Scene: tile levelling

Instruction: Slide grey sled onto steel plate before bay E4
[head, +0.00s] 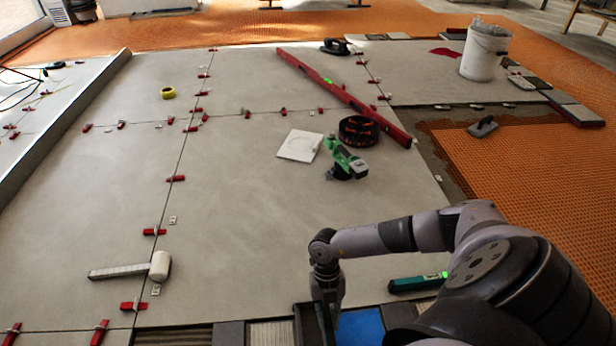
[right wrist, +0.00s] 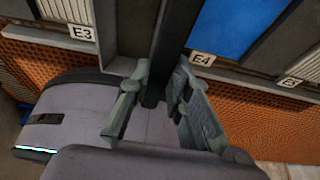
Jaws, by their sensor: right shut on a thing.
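My right gripper (head: 327,308) points down at the near edge of the tiled floor. In the right wrist view its fingers (right wrist: 158,104) are closed on a dark upright bar (right wrist: 165,50), which looks like part of the grey sled. The sled's body is mostly hidden by the gripper and the frame edge, so its exact outline is unclear. The bay E4 label (right wrist: 203,58) sits just right of the bar, below a blue panel (right wrist: 225,22); the panel also shows in the head view (head: 360,328). I cannot single out the steel plate. My left gripper is not in view.
Labels E3 (right wrist: 82,32) and E5 (right wrist: 290,82) flank E4. A green-lit level (head: 417,283) lies right of my gripper. A white mallet (head: 159,266) and red wedges lie left. A green tool (head: 345,160) and a long red level (head: 340,95) lie farther off.

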